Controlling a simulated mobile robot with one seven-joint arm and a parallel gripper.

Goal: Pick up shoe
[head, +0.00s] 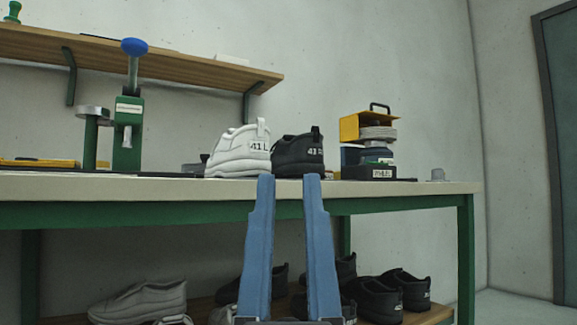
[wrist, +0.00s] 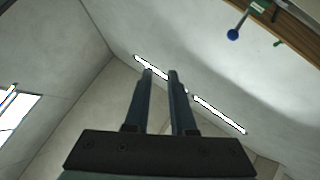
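The white shoe is marked "41 L"; the black one shows "41" and a letter too small to read. My gripper (head: 289,178) points up in front of the bench's front edge, its blue fingers apart with nothing between them. The fingertips appear just below the shoes in the head view. In the wrist view the gripper (wrist: 160,74) is also empty, and no shoe shows there.
The workbench (head: 400,189) has a lower shelf with several dark and pale shoes. A green press (head: 128,135) stands on the left, a yellow machine (head: 368,127) on the right. A wall shelf (head: 150,61) hangs above the left side. The bench's front edge lies close to my fingers.

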